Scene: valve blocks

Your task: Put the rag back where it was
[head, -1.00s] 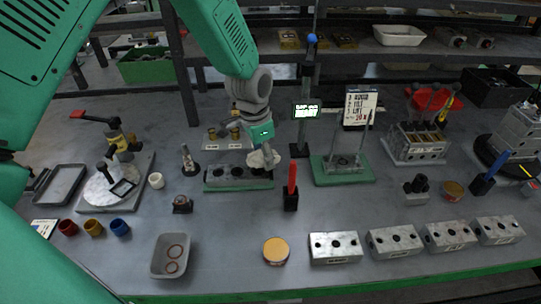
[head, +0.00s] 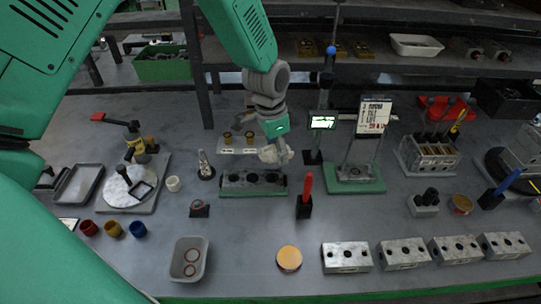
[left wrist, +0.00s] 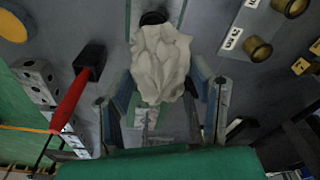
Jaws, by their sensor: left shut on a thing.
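The rag (head: 284,156) is a crumpled off-white cloth. My left gripper (head: 272,150) is shut on it and holds it above the back right part of the valve block on a green base (head: 253,181). In the left wrist view the rag (left wrist: 160,62) bunches between the two fingers (left wrist: 160,100) and hides the fingertips. A dark round thing shows just beyond the rag there. My right gripper is not in view.
A black holder with a red handle (head: 306,195) stands right of the valve block. A second green-based fixture (head: 355,178) and a screen on a post (head: 322,122) are farther right. Brass fittings on a pale plate (head: 238,142) lie behind. Grey blocks line the front right.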

